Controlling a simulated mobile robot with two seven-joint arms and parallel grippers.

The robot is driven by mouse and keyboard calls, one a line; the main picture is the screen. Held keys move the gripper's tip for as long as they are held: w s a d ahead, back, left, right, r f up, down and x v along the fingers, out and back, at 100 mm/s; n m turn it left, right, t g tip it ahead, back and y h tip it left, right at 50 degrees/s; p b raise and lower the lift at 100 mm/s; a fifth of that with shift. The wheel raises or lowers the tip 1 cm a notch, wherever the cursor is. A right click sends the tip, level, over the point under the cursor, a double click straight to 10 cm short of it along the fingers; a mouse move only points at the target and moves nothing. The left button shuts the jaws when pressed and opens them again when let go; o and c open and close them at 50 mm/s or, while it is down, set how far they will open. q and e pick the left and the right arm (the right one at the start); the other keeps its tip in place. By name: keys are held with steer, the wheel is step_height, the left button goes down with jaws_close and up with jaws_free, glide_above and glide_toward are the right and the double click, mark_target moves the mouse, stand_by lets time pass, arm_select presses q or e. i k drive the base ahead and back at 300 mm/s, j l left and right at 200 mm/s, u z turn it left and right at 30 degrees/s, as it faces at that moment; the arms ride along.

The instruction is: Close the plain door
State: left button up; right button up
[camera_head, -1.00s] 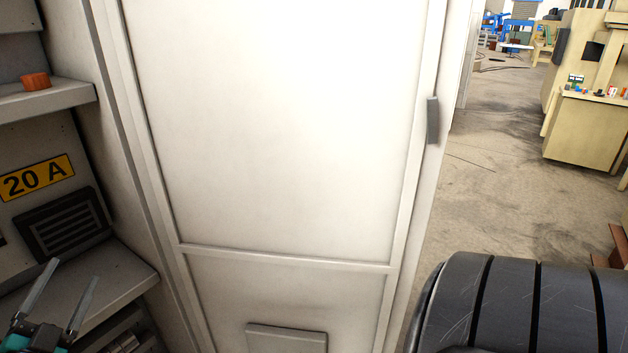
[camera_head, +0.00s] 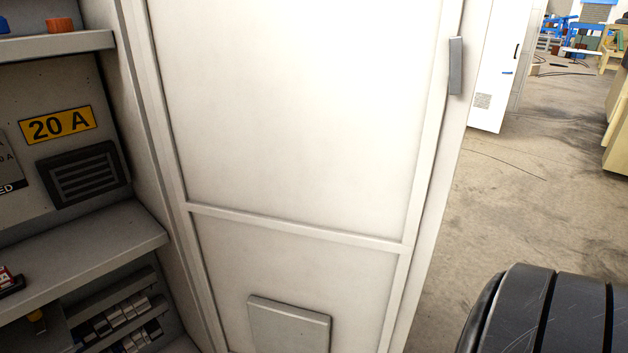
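A plain white door (camera_head: 290,110) with a raised frame fills the middle of the head view. It stands open from the left, where the grey cabinet interior (camera_head: 80,240) shows beside it. A grey handle (camera_head: 456,66) sits near the door's right edge. A small raised plate (camera_head: 289,325) is on its lower panel. Neither gripper is in view. A large dark ribbed part at the lower right may be my own arm; it is apart from the door in the picture.
Inside the cabinet are a shelf (camera_head: 60,42) with an orange knob (camera_head: 33,26), a yellow "20 A" label (camera_head: 58,125) and a vent (camera_head: 84,174). Bare floor (camera_head: 500,200) lies to the right. Another white door or panel (camera_head: 498,70) stands behind.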

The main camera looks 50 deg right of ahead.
mark_target(307, 152)
steer(key=k+l+u, duration=0.25)
steer(key=l, duration=0.4)
steer(key=k+l+u, duration=0.25)
steer(key=k+l, duration=0.15)
steer(key=l, duration=0.2)
steer(key=k+l+u, duration=0.25)
steer(key=k+l, duration=0.15)
steer(key=l, duration=0.1)
